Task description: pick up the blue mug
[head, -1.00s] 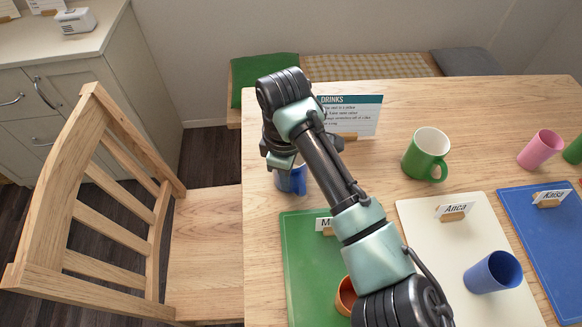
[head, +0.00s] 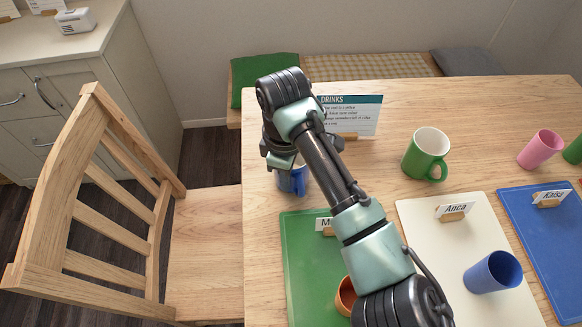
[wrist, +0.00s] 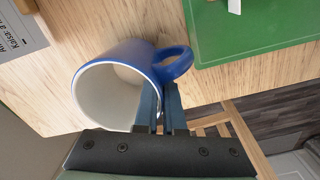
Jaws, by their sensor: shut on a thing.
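The blue mug (head: 292,181) is at the table's left edge area, partly hidden behind my gripper (head: 282,162) in the head view. In the wrist view the blue mug (wrist: 122,58) shows its white inside and its handle to the right. My gripper (wrist: 160,100) is shut on the mug's wall near the handle, with one finger inside the rim and one outside. I cannot tell whether the mug's base touches the table.
A green mug (head: 427,154) stands to the right, with a pink cup (head: 540,149) further right. A drinks card (head: 352,116) stands behind my arm. A green mat (head: 300,250), a cream mat (head: 425,235) and a blue mat (head: 545,225) lie in front. A wooden chair (head: 100,200) stands left.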

